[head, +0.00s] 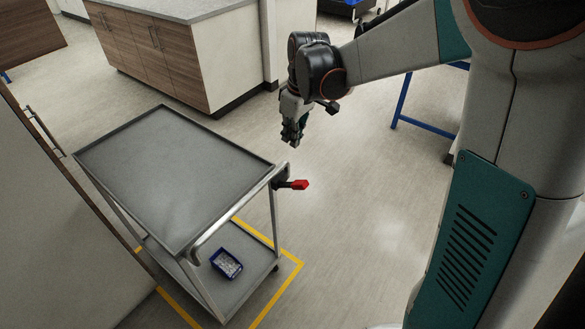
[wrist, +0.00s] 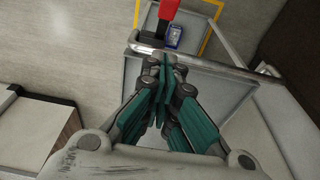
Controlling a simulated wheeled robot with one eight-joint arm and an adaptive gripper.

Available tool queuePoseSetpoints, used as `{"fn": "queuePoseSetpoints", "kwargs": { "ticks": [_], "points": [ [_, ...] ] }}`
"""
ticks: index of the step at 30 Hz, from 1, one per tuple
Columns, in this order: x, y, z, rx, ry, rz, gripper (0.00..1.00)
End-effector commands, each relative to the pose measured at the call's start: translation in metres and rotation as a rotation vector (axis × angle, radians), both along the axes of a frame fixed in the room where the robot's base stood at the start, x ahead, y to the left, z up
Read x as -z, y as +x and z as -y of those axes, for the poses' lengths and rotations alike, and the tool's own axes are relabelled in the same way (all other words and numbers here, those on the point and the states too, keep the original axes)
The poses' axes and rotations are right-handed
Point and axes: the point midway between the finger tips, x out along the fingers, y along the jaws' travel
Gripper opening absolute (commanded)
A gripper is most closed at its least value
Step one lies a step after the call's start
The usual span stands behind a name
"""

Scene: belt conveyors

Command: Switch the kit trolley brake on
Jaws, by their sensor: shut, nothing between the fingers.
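The kit trolley (head: 172,170) stands at the left in the head view, a grey two-shelf cart with a metal frame. Its brake lever has a red grip (head: 299,184) on a dark mount at the right side, sticking out to the right. The red grip also shows at the top of the wrist view (wrist: 168,9), beyond the trolley's metal rail (wrist: 200,62). My gripper (head: 292,138) is shut and empty. It points down, above and behind the red grip in the head view, and is apart from it. In the wrist view my gripper's fingertips (wrist: 163,62) partly cover the rail.
A small blue bin (head: 226,263) sits on the lower shelf. Yellow floor tape (head: 284,282) runs around the trolley. A wood-fronted cabinet (head: 155,55) stands behind, and a blue-legged table (head: 402,100) at the back right. The floor right of the trolley is clear.

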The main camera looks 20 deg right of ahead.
Motion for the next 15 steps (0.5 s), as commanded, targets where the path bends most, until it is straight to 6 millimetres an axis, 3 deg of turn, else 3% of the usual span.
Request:
{"fn": "queuePoseSetpoints", "kwargs": {
  "ticks": [7, 15],
  "points": [
    [0.017, 0.003, -0.002, 0.0, 0.0, 0.0, 0.0],
    [0.068, 0.01, -0.007, 0.0, 0.0, 0.0, 0.0]
  ]
}}
